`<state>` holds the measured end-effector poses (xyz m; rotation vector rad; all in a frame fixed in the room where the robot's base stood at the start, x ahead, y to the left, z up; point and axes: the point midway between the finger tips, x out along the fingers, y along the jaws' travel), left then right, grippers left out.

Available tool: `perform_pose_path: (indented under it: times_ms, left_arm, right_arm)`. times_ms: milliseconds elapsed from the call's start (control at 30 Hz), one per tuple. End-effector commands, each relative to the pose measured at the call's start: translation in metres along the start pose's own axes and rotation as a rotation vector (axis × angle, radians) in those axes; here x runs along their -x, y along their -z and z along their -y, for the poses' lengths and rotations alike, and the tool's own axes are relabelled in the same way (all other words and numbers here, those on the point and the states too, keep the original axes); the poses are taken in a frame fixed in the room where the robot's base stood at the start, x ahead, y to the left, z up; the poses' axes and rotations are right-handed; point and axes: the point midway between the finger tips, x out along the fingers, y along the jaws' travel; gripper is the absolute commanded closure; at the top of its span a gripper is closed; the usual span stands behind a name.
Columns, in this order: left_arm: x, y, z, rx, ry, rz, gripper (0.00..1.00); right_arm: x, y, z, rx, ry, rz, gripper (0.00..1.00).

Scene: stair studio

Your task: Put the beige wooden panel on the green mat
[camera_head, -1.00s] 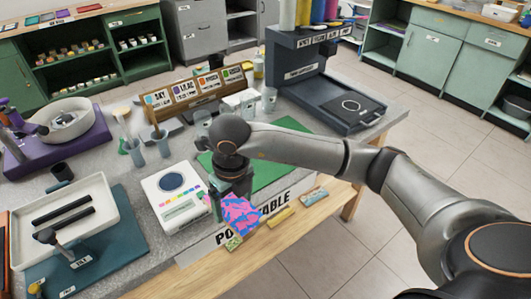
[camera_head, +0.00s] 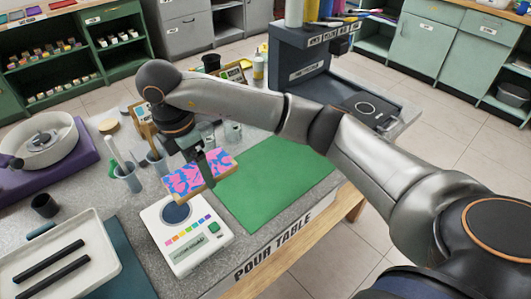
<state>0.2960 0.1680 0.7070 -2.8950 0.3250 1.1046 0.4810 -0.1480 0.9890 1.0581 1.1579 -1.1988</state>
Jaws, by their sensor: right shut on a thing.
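The panel (camera_head: 183,181) has a pink and blue patterned top and a beige, wood-like edge. My right gripper (camera_head: 209,160) is shut on it at its far side. The panel overlaps the back of the white scale and the left edge of the green mat (camera_head: 275,187) in this view, and looks raised above them. The mat lies flat on the grey table to the right of the panel, and its visible part is bare. My right arm hides the mat's far part. My left gripper is not in view.
The white scale (camera_head: 192,247) stands left of the mat. Cups with tools (camera_head: 127,178) and glass beakers (camera_head: 233,132) stand behind. A dark press-like stand (camera_head: 314,75) is at the back right. A white tray (camera_head: 60,262) with black bars is front left.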

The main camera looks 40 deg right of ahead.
Motion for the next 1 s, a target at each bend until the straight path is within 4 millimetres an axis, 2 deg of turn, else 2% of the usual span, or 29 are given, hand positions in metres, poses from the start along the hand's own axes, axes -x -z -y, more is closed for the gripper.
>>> perform_pose_path:
  times_ms: [167, 500, 600, 700, 1000]
  left_arm:
    - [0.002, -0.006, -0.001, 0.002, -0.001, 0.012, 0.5]
    - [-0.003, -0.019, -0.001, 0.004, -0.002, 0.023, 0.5]
    - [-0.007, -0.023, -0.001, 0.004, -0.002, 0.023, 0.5]
    - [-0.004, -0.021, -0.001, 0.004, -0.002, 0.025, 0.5]
    - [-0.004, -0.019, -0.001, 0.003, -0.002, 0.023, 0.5]
  right_arm:
    - [-0.008, -0.012, 0.001, -0.013, 0.005, 0.0, 0.82]
    - [-0.056, -0.088, 0.008, -0.014, 0.006, 0.0, 0.82]
    - [-0.078, -0.1, 0.009, -0.011, 0.007, 0.0, 0.82]
    - [-0.091, -0.112, 0.009, -0.011, 0.005, 0.001, 0.82]
    - [-0.117, -0.128, 0.01, -0.009, 0.004, 0.001, 0.82]
